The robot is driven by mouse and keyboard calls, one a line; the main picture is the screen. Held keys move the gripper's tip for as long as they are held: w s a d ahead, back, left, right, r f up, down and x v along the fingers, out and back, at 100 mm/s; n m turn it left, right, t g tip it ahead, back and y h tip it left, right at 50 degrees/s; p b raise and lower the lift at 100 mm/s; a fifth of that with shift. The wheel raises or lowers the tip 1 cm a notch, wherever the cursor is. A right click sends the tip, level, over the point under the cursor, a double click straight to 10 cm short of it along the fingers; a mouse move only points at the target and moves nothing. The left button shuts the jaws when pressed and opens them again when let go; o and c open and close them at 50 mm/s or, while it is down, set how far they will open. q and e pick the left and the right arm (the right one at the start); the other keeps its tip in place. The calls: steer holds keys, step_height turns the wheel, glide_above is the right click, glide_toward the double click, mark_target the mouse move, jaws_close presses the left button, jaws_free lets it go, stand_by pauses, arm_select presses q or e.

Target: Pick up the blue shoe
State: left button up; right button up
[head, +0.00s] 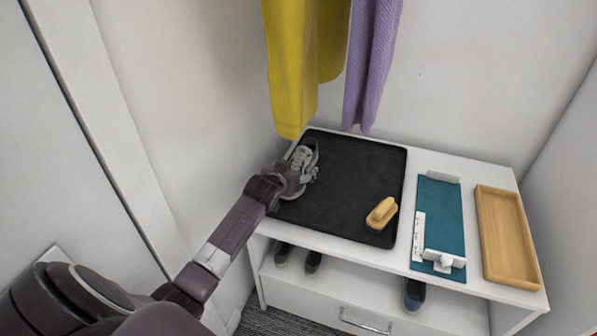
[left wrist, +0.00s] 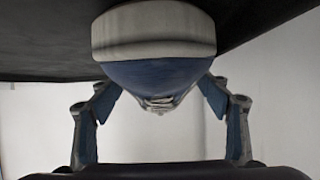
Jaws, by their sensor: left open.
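The blue shoe (head: 304,154) lies on the black mat (head: 352,174), at its left side. In the head view its pale laces and toe show, and my left gripper (head: 300,180) covers its near part. In the left wrist view the shoe (left wrist: 158,48) shows close up, with a pale sole edge and blue upper. My left gripper (left wrist: 160,103) is open, with one finger on each side of the shoe. I cannot tell whether the fingers touch it. My right gripper is not in view.
A wooden brush (head: 381,213) lies on the mat. A teal board (head: 440,220) with white pieces and a wooden tray (head: 508,235) are to its right. Yellow (head: 292,65) and purple (head: 372,60) cloths hang above. Several shoes, including a dark one (head: 414,294), stand on the lower shelf.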

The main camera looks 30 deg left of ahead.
arm_select(q)
steer(key=shift+c, duration=0.6)
steer(key=c, duration=1.4)
steer(key=shift+o, duration=0.2)
steer(key=shift+r, duration=0.2)
steer(key=shift+r, duration=0.25)
step_height(320, 180, up, 9)
steer(key=p, duration=0.2)
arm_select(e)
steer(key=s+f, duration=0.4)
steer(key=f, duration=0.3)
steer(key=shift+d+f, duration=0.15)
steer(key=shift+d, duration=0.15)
